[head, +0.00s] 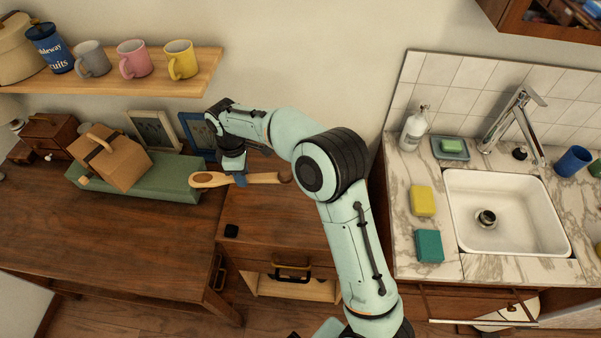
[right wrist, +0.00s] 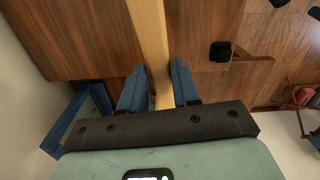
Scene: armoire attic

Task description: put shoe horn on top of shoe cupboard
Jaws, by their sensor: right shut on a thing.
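The wooden shoe horn (head: 208,180) is held level over the low wooden cupboard (head: 272,228) in the middle, which I take for the shoe cupboard. My right gripper (head: 240,180) is shut on the shoe horn near its middle. In the right wrist view the pale shaft of the shoe horn (right wrist: 150,40) runs between the two blue fingers of the right gripper (right wrist: 159,90). The gap between the shoe horn and the cupboard top is hard to judge. My left gripper is not in view.
A small black object (head: 231,231) lies on the cupboard's front left. A desk (head: 110,235) with a green box (head: 175,180) and picture frames adjoins on the left. The sink counter (head: 400,240) stands on the right. A mug shelf (head: 130,84) hangs above. The cupboard's front top is mostly clear.

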